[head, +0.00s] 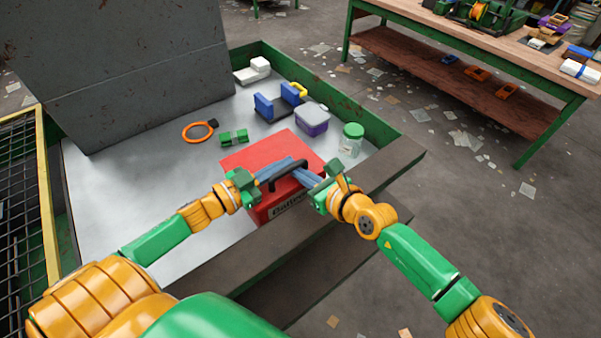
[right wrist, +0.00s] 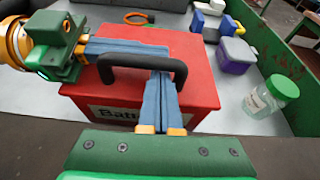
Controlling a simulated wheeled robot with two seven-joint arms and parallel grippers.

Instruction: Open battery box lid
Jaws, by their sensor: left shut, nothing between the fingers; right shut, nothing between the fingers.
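The red battery box (head: 248,157) sits near the front edge of the belt, its lid shut, with a label on its front side that is partly hidden. It also shows in the right wrist view (right wrist: 205,85). A black arched handle (right wrist: 135,61) stands up on the lid. My left gripper (head: 298,163) is shut and empty, its blue fingers lying over the lid just behind the handle. My right gripper (right wrist: 160,76) is shut and empty, its blue fingers reaching from the front to the handle. Whether either gripper touches the handle or lid I cannot tell.
A clear jar with a green lid (head: 352,140) and a purple-grey tub (head: 312,119) stand right of and behind the box. Green blocks (head: 234,137), an orange ring (head: 199,132) and a blue item (head: 266,107) lie farther back. A green side wall (head: 345,110) bounds the belt.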

